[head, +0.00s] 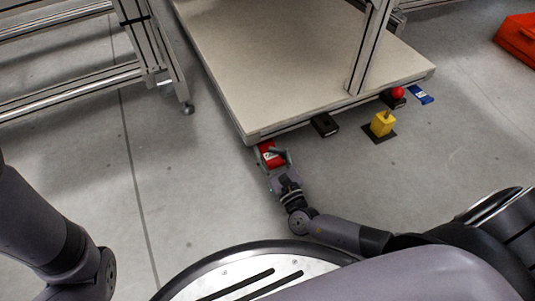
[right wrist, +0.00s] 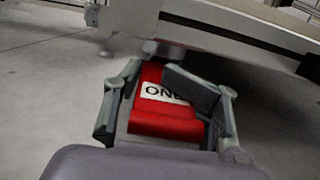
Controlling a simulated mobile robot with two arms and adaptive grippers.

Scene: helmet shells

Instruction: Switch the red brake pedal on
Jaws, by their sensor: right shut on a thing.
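The red brake pedal (head: 267,148) sits at floor level by the near corner of the low platform. In the right wrist view the red pedal (right wrist: 165,122) shows a white label with the letters "ON" readable, the rest covered by a finger. My right gripper (head: 272,157) reaches down to it, with one finger on each side in the wrist view (right wrist: 168,98). The right finger lies partly over the pedal's top, and the gripper is shut on it. My left arm shows at the left edge, but its gripper is out of view.
The beige platform (head: 290,60) stands above the pedal. Along its edge are a black pedal (head: 324,124), a yellow block (head: 382,123), a red ball knob (head: 397,93) and a blue pedal (head: 421,95). A red case (head: 518,38) lies far right.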

